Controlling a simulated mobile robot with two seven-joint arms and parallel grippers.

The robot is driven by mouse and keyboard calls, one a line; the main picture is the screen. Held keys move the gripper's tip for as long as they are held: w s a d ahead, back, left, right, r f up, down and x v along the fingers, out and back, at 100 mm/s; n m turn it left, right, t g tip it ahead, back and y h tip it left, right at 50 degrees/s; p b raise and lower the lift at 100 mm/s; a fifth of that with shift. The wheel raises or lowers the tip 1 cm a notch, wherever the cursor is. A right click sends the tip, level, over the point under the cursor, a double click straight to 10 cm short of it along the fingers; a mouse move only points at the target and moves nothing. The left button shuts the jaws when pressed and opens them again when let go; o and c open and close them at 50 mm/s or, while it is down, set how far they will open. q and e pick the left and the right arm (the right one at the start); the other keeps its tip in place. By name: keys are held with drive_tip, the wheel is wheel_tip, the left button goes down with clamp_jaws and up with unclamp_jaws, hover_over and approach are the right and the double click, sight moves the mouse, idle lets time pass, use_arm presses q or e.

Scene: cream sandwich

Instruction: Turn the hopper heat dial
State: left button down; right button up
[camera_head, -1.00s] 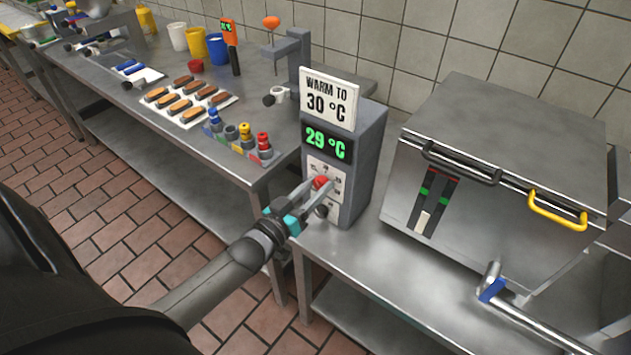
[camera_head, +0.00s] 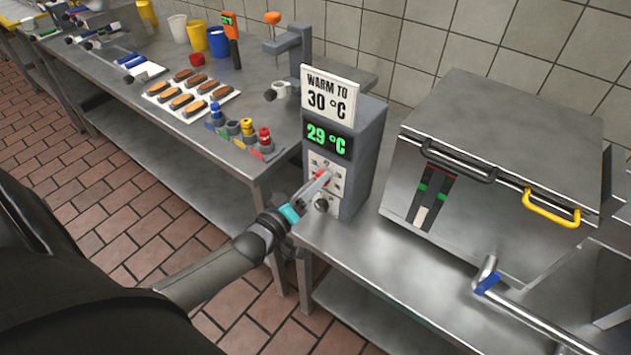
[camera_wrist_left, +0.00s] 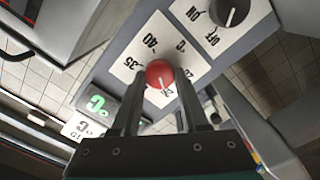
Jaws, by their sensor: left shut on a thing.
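The red heat dial (camera_head: 318,174) is on the white front panel of the grey hopper unit (camera_head: 366,150). My left gripper (camera_head: 323,179) is shut on it, with the fingers seen nearly edge-on. In the left wrist view, the dial (camera_wrist_left: 160,73) sits between the two finger ends (camera_wrist_left: 160,98). A pale mark shows on its lower face, and 40 and 35 are readable around it. The green display (camera_head: 328,139) reads 29 °C. The sign (camera_head: 329,98) above reads WARM TO 30 °C. My right gripper is not in view.
A black knob (camera_head: 322,205) sits just below the dial; the left wrist view shows its switch markings. A large steel press (camera_head: 480,170) stands right of the unit.

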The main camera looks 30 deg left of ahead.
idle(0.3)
use_arm(q)
drive_tip(key=shift+c, duration=2.1)
unclamp_jaws()
drive_tip(key=s+a+p, duration=0.1)
drive_tip(key=s, duration=1.4)
drive_tip(key=shift+s+p, duration=0.15)
drive_tip(key=shift+p, duration=0.2)
drive_tip(key=s+d+f+m+g, duration=0.1)
drive_tip(key=s+f+m+g, duration=0.15)
drive_tip(key=f, duration=0.55)
drive_tip(key=s+d+f+m+g+y+b, duration=0.1)
drive_tip(key=s+f+g, duration=0.25)
drive_tip(key=f, duration=0.55)
drive_tip(key=s+d+f+m+g, duration=0.1)
drive_tip(key=s+f+m+g, duration=0.15)
drive_tip(key=f, duration=0.55)
drive_tip(key=s+d+f+m+g, duration=0.2)
drive_tip(key=s+d+f+g, duration=0.1)
drive_tip(key=s+f, duration=0.3)
drive_tip(key=s+d+f+m+g, duration=0.3)
drive_tip(key=s+d+f+g, duration=0.1)
drive_tip(key=s, duration=0.7)
drive_tip(key=shift+f+g+y+b, duration=0.35)
drive_tip(key=shift+f+g, duration=0.4)
drive_tip(key=shift+f, duration=0.2)
